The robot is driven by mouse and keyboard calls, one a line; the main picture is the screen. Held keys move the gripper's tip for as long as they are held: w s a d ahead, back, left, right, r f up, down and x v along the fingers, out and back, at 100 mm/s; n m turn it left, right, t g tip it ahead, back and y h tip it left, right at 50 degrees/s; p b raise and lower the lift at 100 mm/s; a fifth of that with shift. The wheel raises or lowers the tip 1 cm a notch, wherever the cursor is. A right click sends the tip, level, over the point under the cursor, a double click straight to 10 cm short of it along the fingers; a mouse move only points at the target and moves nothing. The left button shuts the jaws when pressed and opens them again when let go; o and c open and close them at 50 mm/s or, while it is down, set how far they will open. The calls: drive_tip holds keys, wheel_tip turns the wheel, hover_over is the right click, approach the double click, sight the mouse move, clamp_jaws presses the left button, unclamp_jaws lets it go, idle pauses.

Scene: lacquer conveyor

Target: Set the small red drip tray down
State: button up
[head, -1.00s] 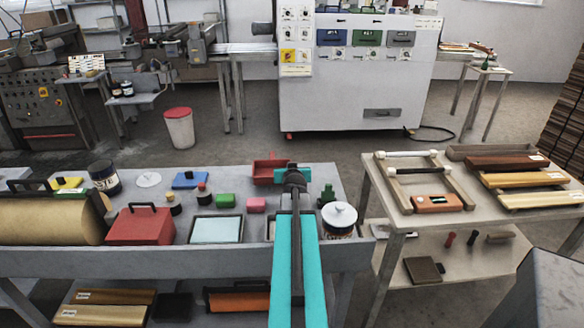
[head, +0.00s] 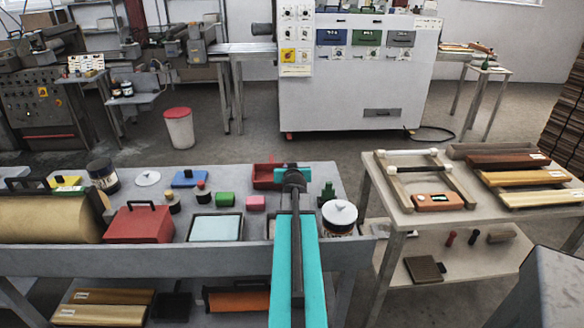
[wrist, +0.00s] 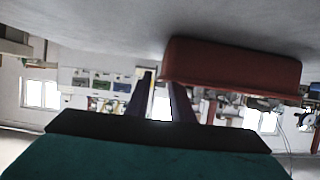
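The small red drip tray (head: 266,181) is at the back of the grey workbench, just left of my gripper (head: 291,178) in the head view. In the wrist view, which looks upside down, the tray (wrist: 235,68) is close against or on the grey surface. My gripper's two dark fingers (wrist: 160,88) stand apart at the tray's left end. One finger is outside the end wall with a visible gap; the other runs behind the tray's edge, so its tip is hidden. My gripper looks open around that wall.
A white-lidded jar (head: 340,215) and a green item (head: 327,193) stand right of my arm.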

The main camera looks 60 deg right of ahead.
drive_tip(key=shift+a+f, duration=0.1)
drive_tip(key=shift+f, duration=0.35)
